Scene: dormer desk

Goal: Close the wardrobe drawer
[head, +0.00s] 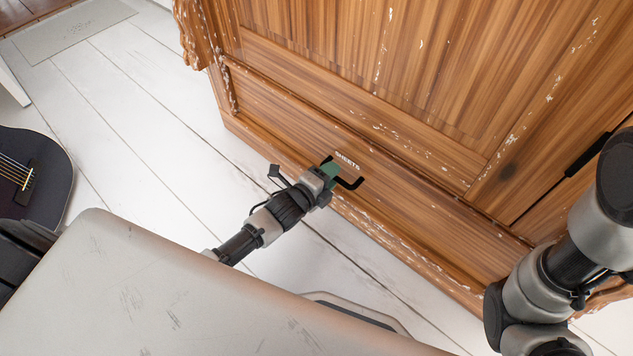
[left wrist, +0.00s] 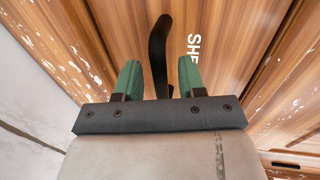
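The wooden wardrobe (head: 410,60) stands at the upper right in the head view. Its low drawer (head: 425,205) has a label reading SHEETS and a black handle (head: 352,184). The drawer front looks flush or nearly flush with the wardrobe; any small gap is hard to tell. My left gripper (head: 329,170) is at the handle and covers part of it. In the left wrist view its green fingers are apart, with the curved black handle (left wrist: 158,50) between them and visible space on both sides. My right arm shows at the right edge, but its gripper is out of view.
A black guitar (head: 38,180) is at the left edge. A grey mat (head: 75,30) lies on the white plank floor at the upper left. Another black handle (head: 588,155) is on the wardrobe's right side.

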